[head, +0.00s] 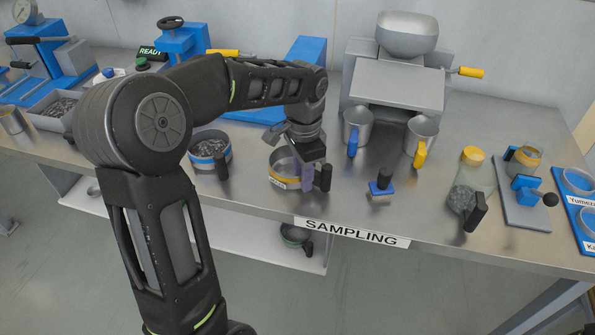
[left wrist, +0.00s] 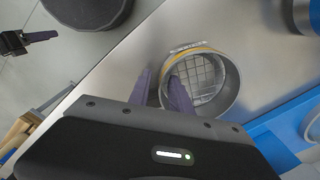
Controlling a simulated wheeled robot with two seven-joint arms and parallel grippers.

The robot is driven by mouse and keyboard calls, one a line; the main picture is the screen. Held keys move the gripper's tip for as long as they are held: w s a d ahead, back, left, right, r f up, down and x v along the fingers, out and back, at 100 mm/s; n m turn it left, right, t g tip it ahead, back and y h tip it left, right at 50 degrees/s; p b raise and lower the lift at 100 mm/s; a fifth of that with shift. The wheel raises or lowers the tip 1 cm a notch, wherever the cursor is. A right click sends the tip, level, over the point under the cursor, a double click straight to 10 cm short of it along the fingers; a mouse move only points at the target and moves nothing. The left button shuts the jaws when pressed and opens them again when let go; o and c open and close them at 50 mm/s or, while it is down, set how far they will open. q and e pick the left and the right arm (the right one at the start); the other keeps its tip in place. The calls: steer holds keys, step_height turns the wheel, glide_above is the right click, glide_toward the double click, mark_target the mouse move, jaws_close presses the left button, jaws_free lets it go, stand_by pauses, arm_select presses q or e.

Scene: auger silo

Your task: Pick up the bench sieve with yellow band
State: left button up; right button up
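My left gripper (head: 309,175) is low at the handle side of the sieve. In the left wrist view its two purple fingers (left wrist: 160,90) are apart, one outside the rim and one overlapping the pan's opening. Whether they touch it I cannot tell. What seems my right gripper (left wrist: 38,37) shows small at the left there.
A blue-banded sieve (head: 209,148) stands left of it. A small blue-and-black tool (head: 381,184) lies to the right. Two metal cups (head: 357,130) stand behind, below a grey hopper machine (head: 398,85). The SAMPLING sign (head: 357,233) marks the bench's front edge.

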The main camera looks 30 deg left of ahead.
arm_select(q)
jaws_close()
stand_by(1.2)
